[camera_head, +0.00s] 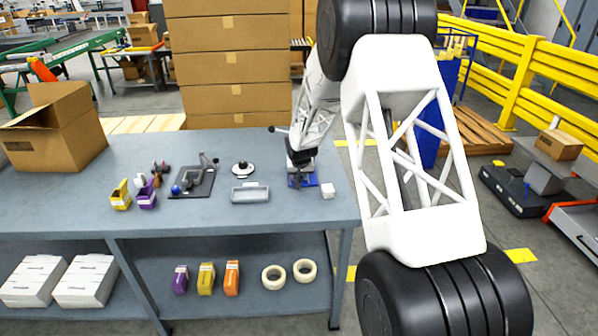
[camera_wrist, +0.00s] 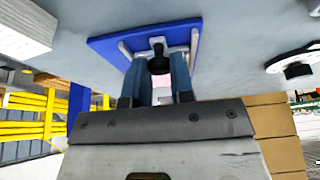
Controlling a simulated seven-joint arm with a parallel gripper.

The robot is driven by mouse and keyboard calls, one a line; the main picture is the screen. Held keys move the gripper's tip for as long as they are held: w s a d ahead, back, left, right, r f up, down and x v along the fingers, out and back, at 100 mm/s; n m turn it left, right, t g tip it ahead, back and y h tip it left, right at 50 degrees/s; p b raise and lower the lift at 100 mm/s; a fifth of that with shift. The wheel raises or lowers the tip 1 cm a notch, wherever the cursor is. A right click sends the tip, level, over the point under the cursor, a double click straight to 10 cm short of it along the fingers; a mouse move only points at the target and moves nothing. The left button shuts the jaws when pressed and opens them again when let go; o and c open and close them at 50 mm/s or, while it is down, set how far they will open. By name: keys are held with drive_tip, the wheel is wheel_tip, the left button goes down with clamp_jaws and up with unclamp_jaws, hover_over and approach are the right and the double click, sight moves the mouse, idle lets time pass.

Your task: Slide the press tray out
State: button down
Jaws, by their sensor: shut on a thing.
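The press's blue base plate (camera_head: 303,181) lies near the right end of the grey workbench, mostly under my wrist. In the wrist view, the blue plate (camera_wrist: 103,47) carries a pale grey part, apparently the press tray (camera_wrist: 126,52), with a black knob (camera_wrist: 158,50). My gripper (camera_wrist: 158,64) has its two fingers on either side of this knob, shut on it. In the head view my gripper (camera_head: 300,163) is low over the blue plate, its fingertips hard to make out. How far the tray is out cannot be told.
A white block (camera_head: 328,191) stands right of the blue plate, close to the bench edge. A grey open tray (camera_head: 250,194) and a black-and-white round item (camera_head: 243,169) lie to the left. A lever device (camera_head: 192,182) stands farther left. The bench front is clear.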

drive_tip(key=shift+s, duration=1.2)
drive_tip(key=c, duration=1)
unclamp_jaws()
drive_tip(key=shift+r, duration=0.1)
drive_tip(key=v, duration=0.7)
drive_tip(key=shift+s+r, duration=0.2)
drive_tip(key=shift+r, duration=0.05)
